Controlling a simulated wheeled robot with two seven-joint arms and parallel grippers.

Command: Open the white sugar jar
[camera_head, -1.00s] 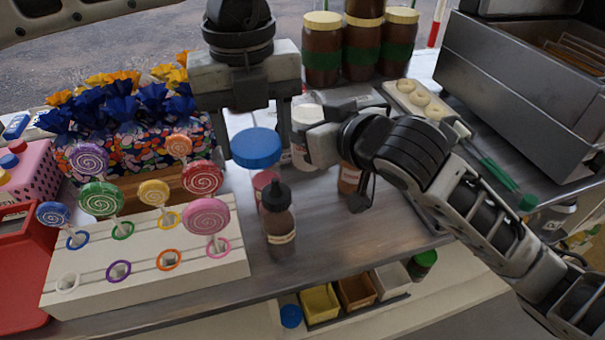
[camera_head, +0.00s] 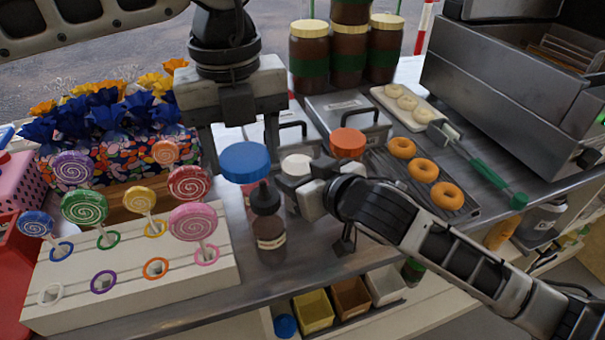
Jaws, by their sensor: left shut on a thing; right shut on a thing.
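The white sugar jar (camera_head: 297,163) shows a round white top with no coloured lid on it; it stands low over the counter behind the dark bottle. My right gripper (camera_head: 304,188) is shut on the jar from the front right and hides most of its body. My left gripper (camera_head: 243,150) points down, shut on a large blue lid (camera_head: 246,162). The lid hangs between its fingers, left of the white jar and apart from it. A reddish jar is partly hidden under the lid.
A dark squeeze bottle (camera_head: 268,222) stands close in front. An orange-lidded jar (camera_head: 347,142) is just behind my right gripper. The lollipop stand (camera_head: 140,285) is left; a rack with doughnuts (camera_head: 424,172) is right. Small bins (camera_head: 350,298) sit below the counter edge.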

